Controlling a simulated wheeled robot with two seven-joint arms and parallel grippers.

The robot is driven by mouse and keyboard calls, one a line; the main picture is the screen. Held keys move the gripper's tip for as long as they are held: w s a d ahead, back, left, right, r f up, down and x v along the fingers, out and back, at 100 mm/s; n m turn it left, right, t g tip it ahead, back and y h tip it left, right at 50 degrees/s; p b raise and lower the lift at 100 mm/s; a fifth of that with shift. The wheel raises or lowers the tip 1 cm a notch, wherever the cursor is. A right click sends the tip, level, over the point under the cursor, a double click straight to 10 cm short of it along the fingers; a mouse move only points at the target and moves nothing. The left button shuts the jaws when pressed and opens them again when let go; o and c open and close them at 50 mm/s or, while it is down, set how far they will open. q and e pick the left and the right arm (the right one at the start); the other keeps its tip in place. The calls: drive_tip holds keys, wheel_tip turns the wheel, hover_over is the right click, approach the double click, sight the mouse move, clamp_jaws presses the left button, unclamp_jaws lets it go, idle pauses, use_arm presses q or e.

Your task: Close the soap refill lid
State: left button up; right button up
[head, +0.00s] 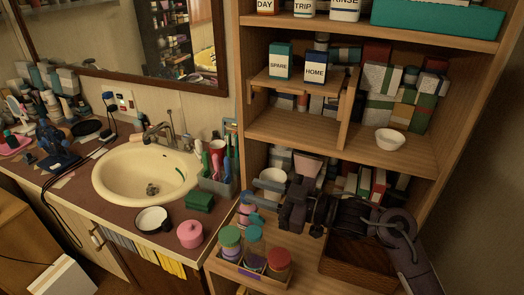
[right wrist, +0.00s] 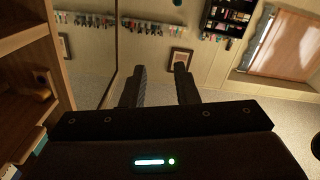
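No part labelled as the soap refill or its lid can be made out. A pink round pot (head: 190,234) with a knobbed lid stands on the counter's front edge. A small tray (head: 238,268) at the lower middle holds jars with green, teal and red tops. My right gripper (head: 290,208) is in front of the lower shelf, above and right of these jars. In the right wrist view its two dark fingers (right wrist: 160,88) are apart with nothing between them. My left gripper is not in view.
A dark brown basket (head: 355,262) is below my right arm. The wooden shelf unit (head: 290,128) holds boxes and a white bowl (head: 390,139). A cream sink (head: 148,174), a white dish (head: 152,219) and a green box (head: 199,201) are on the crowded counter.

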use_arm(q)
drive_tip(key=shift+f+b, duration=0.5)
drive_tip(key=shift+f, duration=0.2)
use_arm(e)
wheel_tip(320, 180, up, 13)
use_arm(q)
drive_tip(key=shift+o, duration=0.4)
